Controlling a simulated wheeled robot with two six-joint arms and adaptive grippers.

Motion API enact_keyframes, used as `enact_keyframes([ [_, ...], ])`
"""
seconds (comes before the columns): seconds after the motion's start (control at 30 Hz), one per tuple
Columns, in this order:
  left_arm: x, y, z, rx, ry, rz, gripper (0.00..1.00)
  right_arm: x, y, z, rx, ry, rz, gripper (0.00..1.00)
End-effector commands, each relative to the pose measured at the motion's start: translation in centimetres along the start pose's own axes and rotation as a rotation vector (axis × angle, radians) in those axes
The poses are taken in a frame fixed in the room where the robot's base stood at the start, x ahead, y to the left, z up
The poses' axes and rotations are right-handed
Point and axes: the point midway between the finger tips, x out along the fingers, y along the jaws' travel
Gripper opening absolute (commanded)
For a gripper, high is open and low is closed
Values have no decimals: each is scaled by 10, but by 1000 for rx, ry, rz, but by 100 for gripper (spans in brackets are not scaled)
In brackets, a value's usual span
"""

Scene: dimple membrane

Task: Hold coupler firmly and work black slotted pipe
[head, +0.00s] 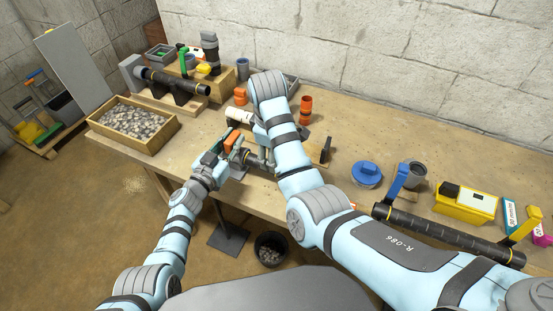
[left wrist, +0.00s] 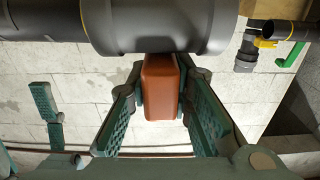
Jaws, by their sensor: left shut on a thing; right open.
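My left gripper (head: 228,145) is shut on an orange-red block (left wrist: 162,88), which also shows in the head view (head: 233,139). The block's upper end meets the underside of a thick black sleeve, which looks like the coupler (left wrist: 160,28). A thinner black pipe with a yellow line (left wrist: 45,20) runs into the sleeve's left side; I cannot make out slots. In the head view this dark assembly (head: 255,160) is partly covered by my right arm. My right gripper (left wrist: 52,118) is open and empty at the left of the left wrist view, apart from the pipe.
A long black pipe (head: 420,235) with blue and yellow clamps lies along the table's right front. A gravel tray (head: 172,143) stands at the left. A blue-lidded item (head: 366,174), grey cup (head: 414,172) and yellow box (head: 465,202) stand right. A bucket (head: 270,248) is below.

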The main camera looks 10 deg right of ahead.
Motion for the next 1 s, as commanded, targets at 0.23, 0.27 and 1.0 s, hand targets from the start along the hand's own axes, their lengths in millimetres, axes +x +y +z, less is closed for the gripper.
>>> enact_keyframes([
  [0.23, 0, 0, 0, 0, 0, 0, 0, 0, 0, 0, 0, -1, -1, 55],
  [0.27, 0, 0, 0, 0, 0, 0, 23, 0, 0, 0, 0, -1, -1, 55],
  [1.0, -46, 0, 2, 3, -1, -2, 43, 0, 0, 0, -1, -1, -1, 55],
])
